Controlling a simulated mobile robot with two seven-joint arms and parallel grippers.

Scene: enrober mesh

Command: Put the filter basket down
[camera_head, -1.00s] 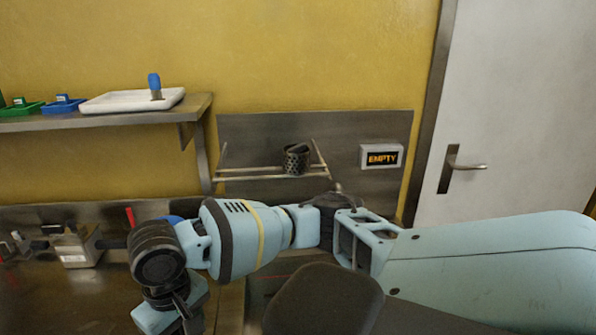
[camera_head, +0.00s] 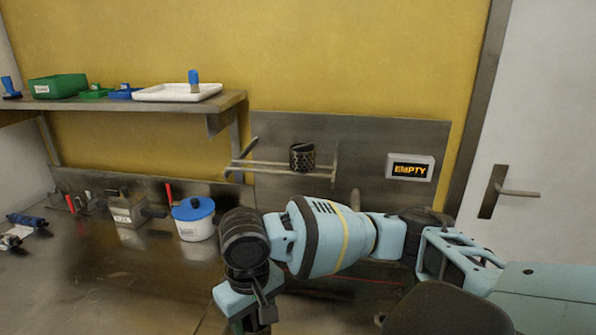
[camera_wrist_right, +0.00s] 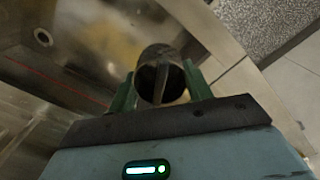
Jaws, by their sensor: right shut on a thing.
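My right gripper (camera_wrist_right: 160,88) is shut on a dark, round, hollow basket (camera_wrist_right: 157,66) with a bar across its open end. The two green fingers sit on either side of it in the right wrist view. The basket appears to be above a metal surface, but I cannot tell how high. In the head view my right arm reaches in from the right and its hand points down at the bottom; the held basket cannot be made out there. Another dark perforated basket (camera_head: 302,157) sits on the wall rails (camera_head: 265,167). My left gripper is not in view.
A sign reading EMPTY (camera_head: 410,168) hangs right of the rails. A white pot with a blue lid (camera_head: 194,218) and a metal box (camera_head: 127,211) stand on the steel counter (camera_head: 120,275). A shelf holds a white tray (camera_head: 150,93). Open counter lies at front left.

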